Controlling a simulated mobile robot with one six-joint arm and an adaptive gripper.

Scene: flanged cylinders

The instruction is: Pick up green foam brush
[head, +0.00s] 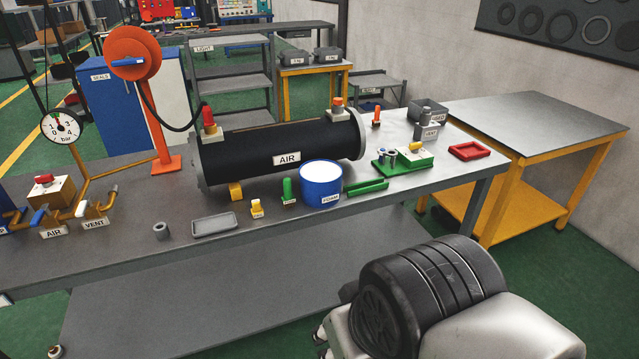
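A small upright green piece (288,190), which looks like the green foam brush, stands on the grey workbench (130,235) in the head view. A small label is at its foot, too small to read. It stands just left of a blue tub (321,192) labelled FOAM with a white top, and in front of a black cylinder labelled AIR. Black and pale parts of my arm fill the lower right, in front of the bench and well apart from the green piece. My gripper's fingers cannot be made out.
The flanged AIR cylinder (270,147) lies behind the brush. A yellow piece (257,208) and a grey tray (214,225) are to its left. A green bar (366,187) and a green board (403,164) are to the right. The bench's front strip is mostly bare.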

